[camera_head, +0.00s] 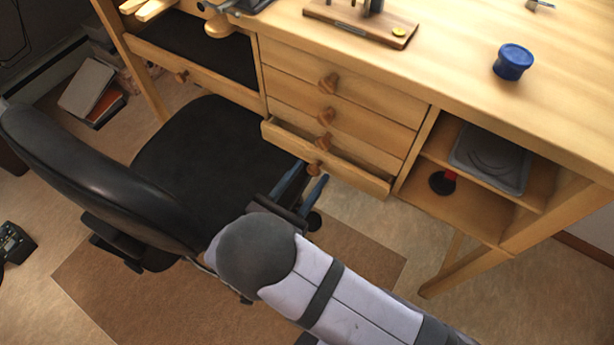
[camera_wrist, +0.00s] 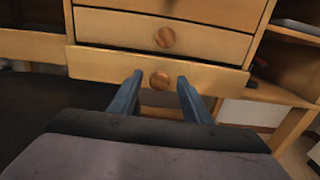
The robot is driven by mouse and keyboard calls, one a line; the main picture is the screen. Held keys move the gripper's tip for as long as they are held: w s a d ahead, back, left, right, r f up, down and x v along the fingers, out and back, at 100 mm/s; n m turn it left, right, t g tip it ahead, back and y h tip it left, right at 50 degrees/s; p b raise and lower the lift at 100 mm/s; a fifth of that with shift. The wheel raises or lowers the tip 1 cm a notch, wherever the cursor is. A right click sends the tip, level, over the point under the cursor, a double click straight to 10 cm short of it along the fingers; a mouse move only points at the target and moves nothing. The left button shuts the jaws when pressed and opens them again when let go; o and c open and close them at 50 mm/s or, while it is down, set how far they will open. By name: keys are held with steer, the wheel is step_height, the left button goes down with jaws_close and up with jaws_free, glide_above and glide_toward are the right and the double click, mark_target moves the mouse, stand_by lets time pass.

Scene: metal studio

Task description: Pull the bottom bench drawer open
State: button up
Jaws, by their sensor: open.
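The bottom drawer (camera_head: 350,178) of the wooden bench stands partly out, its front ahead of the drawers above and a narrow gap showing behind its top edge. Its round wooden knob (camera_head: 316,170) also shows in the wrist view (camera_wrist: 160,80), at the middle of the drawer front (camera_wrist: 105,66). My gripper (camera_head: 311,175) is open, with its blue fingers pointing at the drawer. In the wrist view my gripper (camera_wrist: 160,85) has one fingertip on each side of the knob, with gaps between. Whether the tips reach past the knob's face is unclear.
A black office chair (camera_head: 210,150) stands close to the left of my gripper. Closed drawers (camera_head: 345,97) are above, and open shelves (camera_head: 465,205) hold a grey tray (camera_head: 490,160) at right. A blue tub (camera_head: 513,62) sits on the bench top. Floor before the shelves looks clear.

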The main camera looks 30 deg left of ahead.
jaws_close()
steer(key=s, duration=1.3)
steer(key=shift+s, duration=0.15)
jaws_free()
